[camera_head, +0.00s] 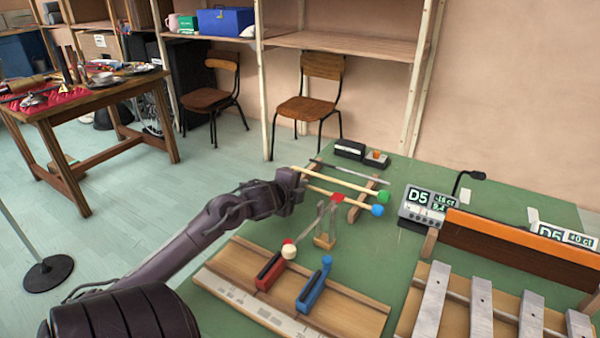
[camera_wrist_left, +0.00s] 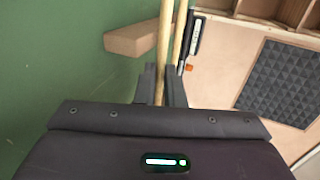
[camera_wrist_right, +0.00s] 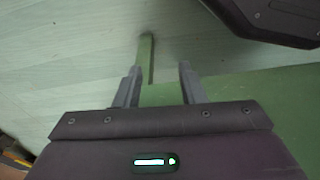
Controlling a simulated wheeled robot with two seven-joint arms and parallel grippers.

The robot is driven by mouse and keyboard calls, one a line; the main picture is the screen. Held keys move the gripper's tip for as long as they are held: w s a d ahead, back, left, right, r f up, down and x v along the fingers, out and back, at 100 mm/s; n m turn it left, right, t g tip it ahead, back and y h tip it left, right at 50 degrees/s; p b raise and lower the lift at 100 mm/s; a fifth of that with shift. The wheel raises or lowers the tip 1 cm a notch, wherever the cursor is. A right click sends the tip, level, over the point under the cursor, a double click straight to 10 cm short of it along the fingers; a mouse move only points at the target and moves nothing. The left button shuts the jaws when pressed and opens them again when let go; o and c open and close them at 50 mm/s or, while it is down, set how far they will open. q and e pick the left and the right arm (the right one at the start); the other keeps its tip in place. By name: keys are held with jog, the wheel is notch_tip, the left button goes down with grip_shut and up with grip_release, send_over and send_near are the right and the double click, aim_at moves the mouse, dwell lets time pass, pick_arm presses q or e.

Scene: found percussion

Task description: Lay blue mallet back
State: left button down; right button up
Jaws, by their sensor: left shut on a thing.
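The blue mallet (camera_head: 377,210) has a blue head and a pale wooden shaft. My left gripper (camera_head: 299,188) is shut on its shaft near the handle end; in the left wrist view the shaft (camera_wrist_left: 164,40) runs between the fingers (camera_wrist_left: 160,85). The blue head lies by the wooden rest block (camera_head: 366,197); I cannot tell whether the shaft touches the block. The green mallet (camera_head: 383,197) lies alongside, just behind, and its shaft (camera_wrist_left: 181,40) passes close to the gripper. My right gripper (camera_wrist_right: 157,85) shows only in its wrist view, open and empty.
A wooden board with red and blue sliders (camera_head: 312,291), a tuner display (camera_head: 427,207) and metal bars (camera_head: 480,308) are on the green table. Small black boxes (camera_head: 349,150) sit behind.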

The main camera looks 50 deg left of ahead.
pick_arm(q)
jog(key=shift+f, duration=0.2)
jog(key=c, duration=1.5)
grip_release()
jog(key=shift+o, duration=0.2)
